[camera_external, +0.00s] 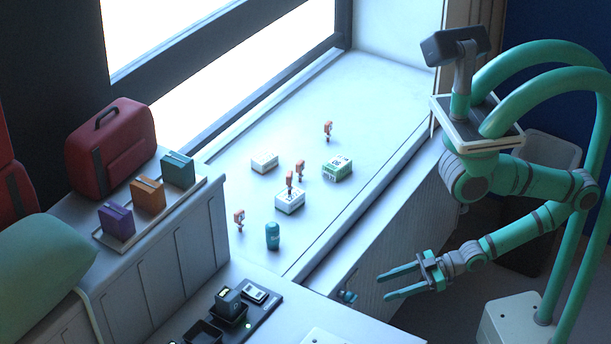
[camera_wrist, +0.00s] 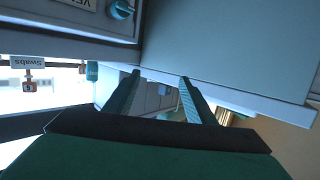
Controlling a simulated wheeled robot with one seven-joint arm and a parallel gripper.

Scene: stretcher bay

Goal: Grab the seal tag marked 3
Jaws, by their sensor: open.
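Several small orange seal tags stand on the white window ledge in the external view: a far one (camera_external: 327,130), a middle one (camera_external: 299,170), one at a white box (camera_external: 289,181) and a near-left one (camera_external: 239,218). Their marks are too small to read there, so I cannot tell which is 3. In the wrist view one orange tag (camera_wrist: 29,86) shows at the left edge by a Swabs label; its mark is unclear. My gripper (camera_external: 382,287) is open and empty, right of and lower than the ledge, apart from all tags. Its two fingers (camera_wrist: 160,76) also show in the wrist view.
On the ledge are a white box (camera_external: 264,162), a Swabs-side box (camera_external: 290,203), a green-and-white box (camera_external: 337,168) and a teal bottle (camera_external: 272,236). A teal knob (camera_external: 347,296) sits near my fingertips. A black tray (camera_external: 228,310) stands at the front.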

